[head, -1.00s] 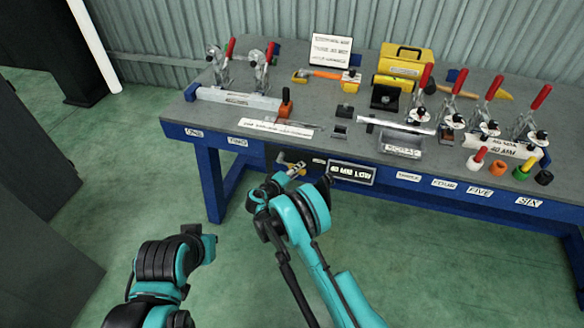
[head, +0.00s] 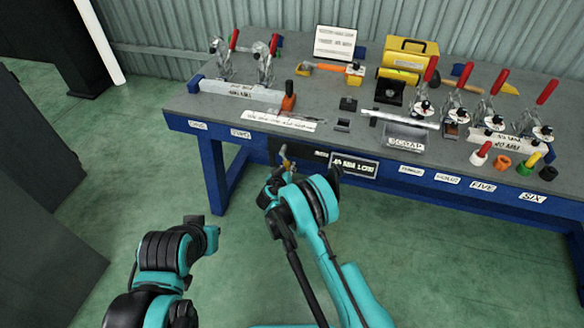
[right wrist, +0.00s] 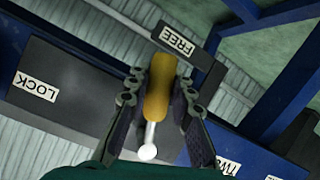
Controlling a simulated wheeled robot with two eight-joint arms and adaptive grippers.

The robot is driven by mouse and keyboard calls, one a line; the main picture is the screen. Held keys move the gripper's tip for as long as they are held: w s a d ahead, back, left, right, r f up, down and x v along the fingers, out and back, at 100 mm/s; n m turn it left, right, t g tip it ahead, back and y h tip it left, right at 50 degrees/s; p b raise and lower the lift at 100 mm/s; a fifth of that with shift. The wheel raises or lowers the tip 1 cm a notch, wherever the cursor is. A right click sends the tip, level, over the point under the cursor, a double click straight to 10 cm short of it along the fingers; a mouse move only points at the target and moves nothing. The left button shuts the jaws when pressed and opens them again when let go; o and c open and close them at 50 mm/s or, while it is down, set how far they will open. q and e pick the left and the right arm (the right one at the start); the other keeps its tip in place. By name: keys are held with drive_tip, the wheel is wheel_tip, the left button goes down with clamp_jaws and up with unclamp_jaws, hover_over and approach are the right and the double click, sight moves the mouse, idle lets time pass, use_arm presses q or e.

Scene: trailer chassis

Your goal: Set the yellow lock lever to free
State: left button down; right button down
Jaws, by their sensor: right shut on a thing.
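The yellow lock lever (right wrist: 158,88) lies between the two fingers of my right gripper (right wrist: 156,100) in the right wrist view. Its yellow grip points toward the FREE label (right wrist: 175,40), and a silver rod with a round end shows below it. The LOCK label (right wrist: 36,86) is farther left on the dark plate. In the head view, the lever (head: 284,153) is small at the bench's front edge, with my right gripper (head: 277,175) at it, partly hidden by its arm. My left arm's end (head: 205,228) is low, away from the bench; its jaw state is unclear.
The grey bench top (head: 215,107) carries several red-handled clamps, a yellow toolbox (head: 410,56), a scrap tray (head: 404,138) and coloured pegs at the right. Blue front rail (head: 395,178) and legs border the lever.

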drive_tip(key=shift+w+a+f+m+y, duration=0.15)
drive_tip(key=shift+a+m+y, duration=0.25)
drive_tip(key=shift+a+m, duration=0.2)
drive_tip(key=c, duration=1.3)
unclamp_jaws()
drive_tip(key=v, duration=1.2)
drive_tip(key=shift+f, duration=0.15)
